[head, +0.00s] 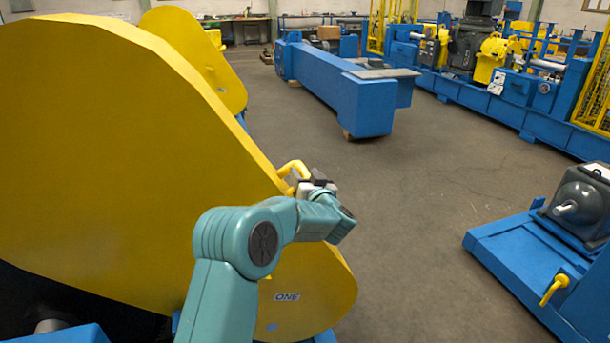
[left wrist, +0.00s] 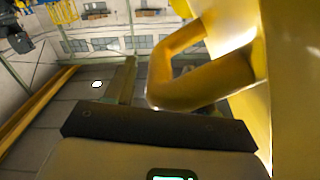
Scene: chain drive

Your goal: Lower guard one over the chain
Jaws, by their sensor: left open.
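Guard one (head: 120,130) is a large yellow cover with a label reading ONE near its lower right end. It fills the left of the head view and stands upright. A yellow bar handle (head: 293,167) sticks out from its edge. My left gripper (head: 312,182) is at this handle, open, with the arm in front of the guard. In the left wrist view the handle (left wrist: 185,75) bends just beyond the dark gripper body, and the guard's yellow face (left wrist: 295,90) is at the right. The chain is hidden. My right gripper is not in view.
A second yellow guard (head: 200,50) stands behind. A long blue beam (head: 345,95) lies on the floor at the back. A blue base with a grey motor (head: 582,205) and a yellow handle (head: 554,290) is at the right. The grey floor (head: 430,210) between is clear.

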